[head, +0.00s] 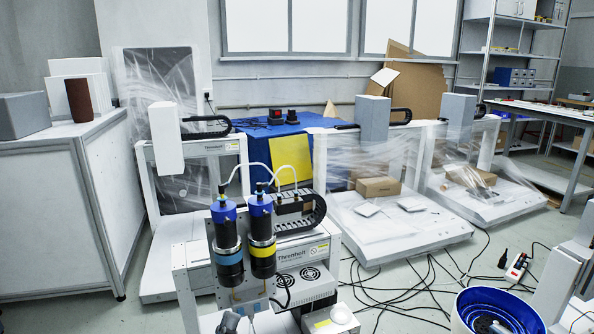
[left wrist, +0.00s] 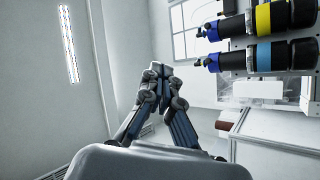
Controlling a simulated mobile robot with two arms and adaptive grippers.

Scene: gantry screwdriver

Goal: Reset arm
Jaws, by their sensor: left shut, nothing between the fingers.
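My left gripper (left wrist: 158,72) shows in the left wrist view with its fingertips together and nothing between them. In the head view only a small grey part of it (head: 229,322) shows at the bottom edge, in front of the gantry screwdriver (head: 290,255). The gantry carries two upright cylinders with blue caps, one with a blue band (head: 228,251) and one with a yellow band (head: 262,243). They lie sideways at the upper right in the left wrist view, apart from the fingers. My right gripper is not in view.
A blue round bin (head: 497,312) stands at the lower right. Black cables (head: 400,290) and a power strip (head: 517,268) lie on the floor. More gantries, some wrapped in clear film, stand behind. A white cabinet (head: 50,215) is at the left.

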